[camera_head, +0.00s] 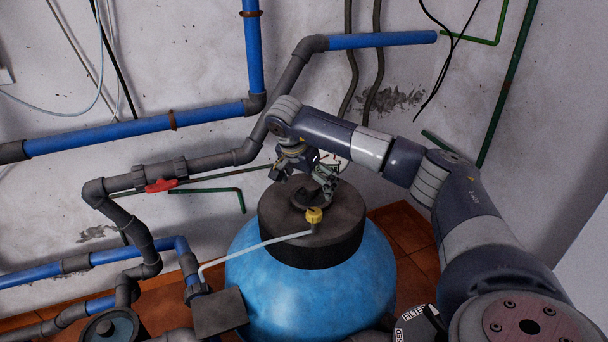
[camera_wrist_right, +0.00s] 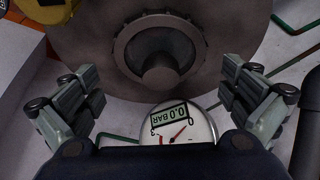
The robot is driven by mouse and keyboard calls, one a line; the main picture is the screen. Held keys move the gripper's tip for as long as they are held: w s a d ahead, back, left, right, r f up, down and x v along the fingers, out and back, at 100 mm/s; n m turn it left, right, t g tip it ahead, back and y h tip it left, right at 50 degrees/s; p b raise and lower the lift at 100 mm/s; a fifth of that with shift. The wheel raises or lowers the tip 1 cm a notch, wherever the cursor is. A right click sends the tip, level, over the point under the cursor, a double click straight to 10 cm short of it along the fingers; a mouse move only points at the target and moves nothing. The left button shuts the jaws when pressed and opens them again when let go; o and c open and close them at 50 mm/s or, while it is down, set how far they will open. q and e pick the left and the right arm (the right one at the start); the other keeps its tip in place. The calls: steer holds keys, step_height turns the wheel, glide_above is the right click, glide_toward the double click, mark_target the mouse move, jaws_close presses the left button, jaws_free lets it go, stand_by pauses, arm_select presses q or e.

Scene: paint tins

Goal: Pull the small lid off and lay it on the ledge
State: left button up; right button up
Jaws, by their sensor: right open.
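A small round dark lid (camera_wrist_right: 133,52) with a central knob (camera_wrist_right: 161,72) and a notched rim sits on top of the tank's wide dark cap (camera_head: 285,228). In the head view, the lid is partly hidden by my right gripper (camera_head: 305,182). That gripper is open and empty, just above the lid. In the wrist view, the fingers of my right gripper (camera_wrist_right: 160,78) stand apart to either side of the knob, and I see no contact. My left gripper is not in view. I cannot tell which surface is the ledge.
The blue tank (camera_head: 270,290) stands on a tiled floor. A yellow-knobbed valve (camera_head: 314,215) with a pale hose is at the cap's front. A pressure gauge (camera_wrist_right: 195,122) is close to my right gripper. Blue and grey pipes (camera_head: 130,137) and a red-handled valve (camera_head: 160,186) line the left.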

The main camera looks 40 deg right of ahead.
mark_target(310, 187)
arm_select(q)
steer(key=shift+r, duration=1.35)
arm_select(e)
steer(key=shift+x, duration=2.1)
steer(key=shift+c, duration=0.2)
